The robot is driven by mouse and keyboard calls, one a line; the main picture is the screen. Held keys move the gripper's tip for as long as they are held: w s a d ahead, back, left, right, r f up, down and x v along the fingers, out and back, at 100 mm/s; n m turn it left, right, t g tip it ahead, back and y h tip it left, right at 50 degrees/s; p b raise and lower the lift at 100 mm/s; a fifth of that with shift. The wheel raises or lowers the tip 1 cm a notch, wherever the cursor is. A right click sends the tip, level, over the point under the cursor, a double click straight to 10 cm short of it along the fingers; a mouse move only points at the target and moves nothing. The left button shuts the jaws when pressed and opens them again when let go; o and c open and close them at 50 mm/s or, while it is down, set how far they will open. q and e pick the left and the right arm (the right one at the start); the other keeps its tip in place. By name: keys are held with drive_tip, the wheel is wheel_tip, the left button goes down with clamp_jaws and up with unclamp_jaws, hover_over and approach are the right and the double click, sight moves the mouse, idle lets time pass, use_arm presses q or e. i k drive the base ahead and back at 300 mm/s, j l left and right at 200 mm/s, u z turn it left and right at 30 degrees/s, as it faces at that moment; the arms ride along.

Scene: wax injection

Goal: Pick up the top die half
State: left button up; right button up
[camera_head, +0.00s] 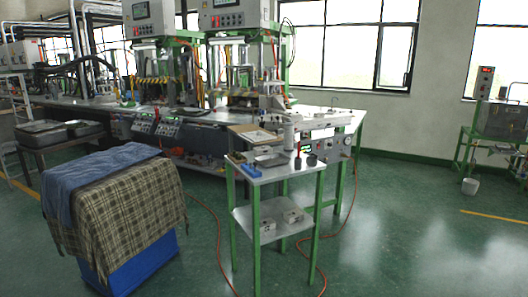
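No gripper of mine shows in the head view. Two small grey metal blocks, one on the left (267,224) and one on the right (292,216), sit apart on the lower shelf (252,213) of a green-legged stand. They could be die halves, but they are too small to tell. More metal parts are on the stand's top, and I cannot tell for sure which thing is the top die half.
The stand's top (290,171) holds a metal tray (271,160), a blue item (250,170) and dark cups (311,160). A blue bin (150,262) draped with cloth stands at left. Presses stand behind. An orange hose (219,240) lies on the floor.

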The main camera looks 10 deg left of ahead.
sight(260, 150)
drive_tip(key=i+j+z, duration=0.1)
drive_tip(key=i, duration=0.35)
drive_tip(key=i+j, duration=0.1)
drive_tip(key=i, duration=0.4)
drive_tip(key=i+j+z, duration=0.15)
drive_tip(key=i, duration=0.3)
drive_tip(key=i+j+z, duration=0.1)
drive_tip(key=i, duration=0.35)
